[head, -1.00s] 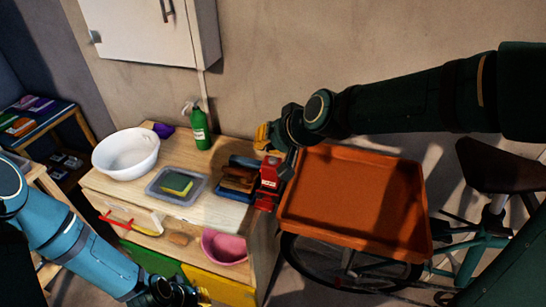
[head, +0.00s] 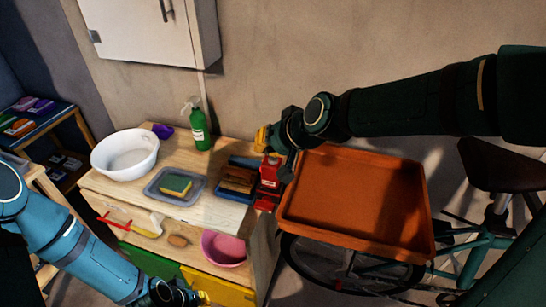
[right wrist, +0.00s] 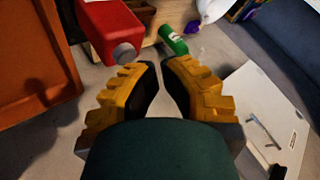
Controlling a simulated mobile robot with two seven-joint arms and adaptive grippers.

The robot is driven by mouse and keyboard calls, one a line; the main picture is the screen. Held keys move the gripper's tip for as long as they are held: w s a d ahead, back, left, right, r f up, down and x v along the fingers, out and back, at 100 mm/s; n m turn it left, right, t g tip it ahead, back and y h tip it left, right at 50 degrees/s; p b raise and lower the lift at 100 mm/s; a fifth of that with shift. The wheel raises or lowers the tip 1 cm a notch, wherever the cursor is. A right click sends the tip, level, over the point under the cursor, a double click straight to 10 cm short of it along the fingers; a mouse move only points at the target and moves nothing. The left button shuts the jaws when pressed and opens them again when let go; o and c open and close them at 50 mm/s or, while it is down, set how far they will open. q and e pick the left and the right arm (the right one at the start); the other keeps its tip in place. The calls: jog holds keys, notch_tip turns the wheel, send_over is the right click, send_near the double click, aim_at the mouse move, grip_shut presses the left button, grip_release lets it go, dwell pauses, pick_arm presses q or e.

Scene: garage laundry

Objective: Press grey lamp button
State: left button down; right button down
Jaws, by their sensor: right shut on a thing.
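No lamp button is clearly marked. The red container (head: 269,178) with a pale label stands at the dresser's right end. In the right wrist view the red container (right wrist: 106,28) shows a round grey cap or knob (right wrist: 124,53); I cannot tell whether it is a button. My right gripper (head: 262,138) is above the container, in front of the wall. In the right wrist view its yellow fingers (right wrist: 160,66) are close together, apart from the container; the thing held cannot be made out. My left gripper (head: 198,297) is low, at the bottom edge, partly cut off.
The dresser (head: 188,212) carries a white bowl (head: 108,166), a green spray bottle (head: 198,138), and a tray with a sponge (head: 174,187). An orange tray (head: 350,190) is right of it, above a bicycle (head: 480,240). A white wall cabinet (head: 150,30) hangs above.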

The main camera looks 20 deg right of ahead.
jog(key=shift+f+b, duration=0.35)
jog(key=shift+f, duration=0.05)
jog(key=shift+r, duration=0.15)
dwell(0.4)
jog(key=shift+r+p, duration=0.8)
notch_tip(320, 180, up, 6)
jog(key=p, duration=0.5)
dwell(0.4)
